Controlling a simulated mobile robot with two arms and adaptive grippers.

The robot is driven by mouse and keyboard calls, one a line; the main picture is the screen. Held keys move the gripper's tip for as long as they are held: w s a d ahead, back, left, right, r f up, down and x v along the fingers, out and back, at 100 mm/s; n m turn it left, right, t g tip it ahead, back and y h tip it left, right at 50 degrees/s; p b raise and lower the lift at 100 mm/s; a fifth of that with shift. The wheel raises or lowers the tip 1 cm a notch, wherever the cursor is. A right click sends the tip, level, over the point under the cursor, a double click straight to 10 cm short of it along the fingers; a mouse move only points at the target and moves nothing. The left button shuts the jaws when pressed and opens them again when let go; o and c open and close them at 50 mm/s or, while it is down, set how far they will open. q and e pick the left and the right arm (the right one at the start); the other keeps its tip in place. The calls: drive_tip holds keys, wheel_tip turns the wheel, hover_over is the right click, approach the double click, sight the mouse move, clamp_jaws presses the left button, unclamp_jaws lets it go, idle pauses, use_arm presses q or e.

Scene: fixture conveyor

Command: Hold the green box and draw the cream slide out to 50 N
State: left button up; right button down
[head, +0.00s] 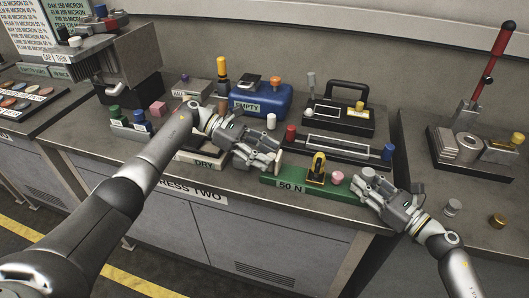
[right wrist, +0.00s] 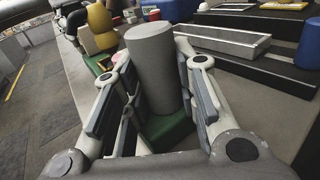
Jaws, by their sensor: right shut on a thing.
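The green box (head: 300,188) lies near the table's front edge, with a "50 N" label on its front. A yellow and black piece (head: 317,168) and a pink knob (head: 337,177) stand on it. My right gripper (head: 370,179) is shut on a grey post (right wrist: 153,65) at the box's right end; green shows below the post in the right wrist view. A small cream piece (head: 278,160), perhaps the end of the cream slide, shows at the box's left end. My left gripper (head: 267,159) is right beside it; its fingers hide whether they close on it.
Behind the box lies a dark tray (head: 340,148) with red and blue ends. A blue case (head: 262,101) and a black handled case (head: 338,118) stand further back. A white cylinder (head: 271,121) stands behind my left gripper. A red lever (head: 493,60) rises at the right.

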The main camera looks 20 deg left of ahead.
drive_tip(key=shift+f, duration=0.1)
use_arm(q)
drive_tip(key=v, duration=1.2)
use_arm(e)
drive_tip(key=c, duration=1.1)
unclamp_jaws()
drive_tip(key=shift+o, duration=0.2)
drive_tip(key=v, duration=1.2)
use_arm(q)
drive_tip(key=shift+f, duration=0.1)
